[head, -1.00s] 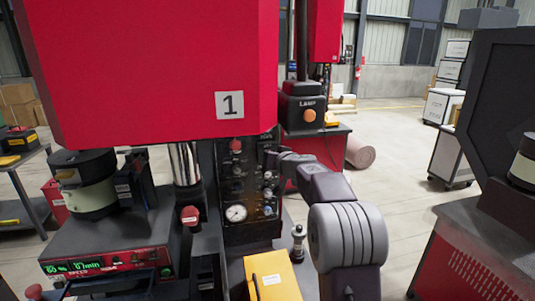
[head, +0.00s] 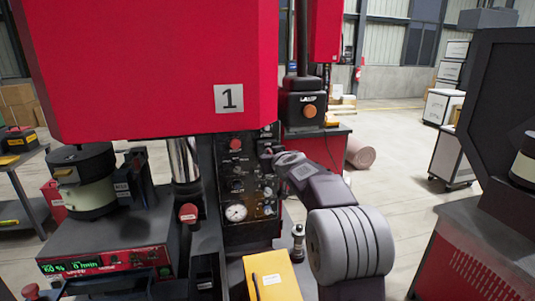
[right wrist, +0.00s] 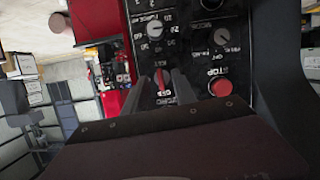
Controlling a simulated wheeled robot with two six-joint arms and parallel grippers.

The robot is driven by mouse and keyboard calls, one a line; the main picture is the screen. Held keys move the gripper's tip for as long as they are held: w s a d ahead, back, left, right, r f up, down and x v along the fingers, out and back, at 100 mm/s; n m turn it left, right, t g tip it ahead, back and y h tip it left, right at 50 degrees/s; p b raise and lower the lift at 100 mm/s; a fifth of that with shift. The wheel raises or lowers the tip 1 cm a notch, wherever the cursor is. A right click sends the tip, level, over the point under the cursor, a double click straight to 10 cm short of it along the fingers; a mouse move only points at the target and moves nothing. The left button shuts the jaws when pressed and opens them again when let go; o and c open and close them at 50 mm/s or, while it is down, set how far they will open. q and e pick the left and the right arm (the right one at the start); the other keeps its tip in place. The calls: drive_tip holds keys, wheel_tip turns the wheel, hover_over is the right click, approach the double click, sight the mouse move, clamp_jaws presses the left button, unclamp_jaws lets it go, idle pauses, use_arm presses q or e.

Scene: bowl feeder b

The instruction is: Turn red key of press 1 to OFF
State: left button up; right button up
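Press 1 is the red machine marked "1" (head: 180,70) in the head view. Its black control panel (head: 232,180) with knobs and a gauge is below. In the right wrist view, the red key (right wrist: 160,79) sits on this panel, its handle roughly upright in the picture, with white lettering just below it that seems to read OFF. My right gripper (right wrist: 161,80) has one finger on each side of the key, with a visible gap; contact is unclear. In the head view the right gripper (head: 268,160) is at the panel's right edge, its fingertips hard to make out. My left gripper is out of view.
A red STOP button (right wrist: 221,88) is close beside the right finger. A bowl feeder (head: 85,185) stands on a red control unit (head: 105,262) at left. A yellow box (head: 272,277) is below the panel. Open floor lies to the right.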

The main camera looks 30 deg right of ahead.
drive_tip(key=s+b, duration=0.1)
drive_tip(key=s, duration=0.1)
drive_tip(key=s+a+b, duration=0.1)
drive_tip(key=s, duration=0.2)
drive_tip(key=shift+s+a, duration=0.15)
drive_tip(key=shift+s, duration=0.1)
drive_tip(key=s+a+f+g+y, duration=0.1)
drive_tip(key=s+a+f+g, duration=0.15)
drive_tip(key=a+f, duration=0.35)
drive_tip(key=s+a+f+n+g+y, duration=0.1)
drive_tip(key=s+a+f+g+y, duration=0.2)
drive_tip(key=f, duration=0.5)
drive_tip(key=s+a+f+g, duration=0.1)
drive_tip(key=s+a+f, duration=0.35)
drive_tip(key=f, duration=0.25)
drive_tip(key=s+a+f+g, duration=0.2)
drive_tip(key=s+f, duration=0.4)
drive_tip(key=s, duration=0.3)
drive_tip(key=s+a+f+n+g, duration=0.1)
drive_tip(key=s+f+g, duration=0.3)
drive_tip(key=s, duration=0.6)
wheel_tip(320, 180, down, 2)
drive_tip(key=shift+s+a+f, duration=0.15)
drive_tip(key=shift+a+f, duration=0.05)
drive_tip(key=shift+a, duration=0.65)
